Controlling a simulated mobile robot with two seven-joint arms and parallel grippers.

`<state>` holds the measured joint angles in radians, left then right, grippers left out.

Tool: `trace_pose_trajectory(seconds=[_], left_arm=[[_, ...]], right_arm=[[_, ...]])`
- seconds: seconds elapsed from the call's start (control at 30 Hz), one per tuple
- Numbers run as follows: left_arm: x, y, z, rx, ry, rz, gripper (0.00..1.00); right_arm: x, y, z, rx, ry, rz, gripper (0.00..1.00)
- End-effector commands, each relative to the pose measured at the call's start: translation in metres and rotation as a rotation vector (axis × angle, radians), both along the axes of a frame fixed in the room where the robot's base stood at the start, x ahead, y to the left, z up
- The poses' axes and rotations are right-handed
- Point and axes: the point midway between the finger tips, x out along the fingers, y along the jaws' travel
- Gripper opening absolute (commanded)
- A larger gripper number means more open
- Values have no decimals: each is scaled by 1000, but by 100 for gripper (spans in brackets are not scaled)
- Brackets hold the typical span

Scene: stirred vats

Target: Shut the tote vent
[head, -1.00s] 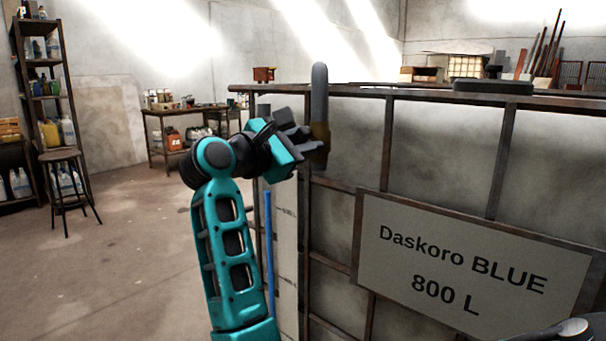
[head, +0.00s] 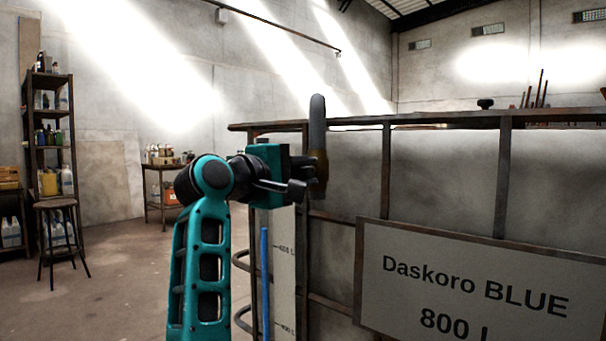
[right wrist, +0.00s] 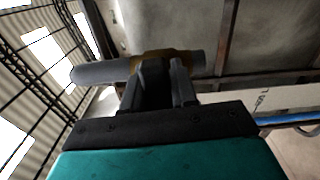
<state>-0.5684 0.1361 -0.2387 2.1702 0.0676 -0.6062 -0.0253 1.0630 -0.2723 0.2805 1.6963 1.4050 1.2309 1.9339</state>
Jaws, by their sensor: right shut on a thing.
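The tote (head: 345,170) is a pale tank in a rusty metal frame with a sign, "Daskoro BLUE 800 L" (head: 470,290). A small black knob-like part (head: 485,103) shows just above its top rim; I cannot tell if it is the vent or how it stands. My right gripper (head: 309,178) is at the tote's near left corner, shut on a grey rod (head: 317,115) with a brown band. The rod stands upright and rises above the rim. In the right wrist view the fingers (right wrist: 158,85) close at the brown band of the rod (right wrist: 100,72). My left gripper is out of view.
A blue upright tube (head: 266,280) and a level scale (head: 284,270) run down the tote's left side. A shelf rack (head: 48,140), a stool (head: 58,205) and a small table (head: 160,185) stand at the left. The floor (head: 130,270) between is clear.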

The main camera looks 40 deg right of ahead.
Motion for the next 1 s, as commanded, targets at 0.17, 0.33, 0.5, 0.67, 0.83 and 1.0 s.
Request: trace_pose_trajectory(seconds=[0.17, 0.33, 0.5, 0.67, 0.83, 1.0], left_arm=[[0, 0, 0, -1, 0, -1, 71], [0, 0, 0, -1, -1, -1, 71], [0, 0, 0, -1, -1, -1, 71], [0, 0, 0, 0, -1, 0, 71], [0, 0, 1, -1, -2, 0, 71], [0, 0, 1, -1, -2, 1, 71]], right_arm=[[0, 0, -2, 9, -55, -1, 0], [0, 0, -2, 10, -80, -1, 0], [0, 0, -2, 10, -87, -1, 0], [0, 0, -2, 11, -87, -1, 0], [0, 0, -2, 11, -86, -1, 36], [0, 0, -2, 9, -86, 0, 48]])
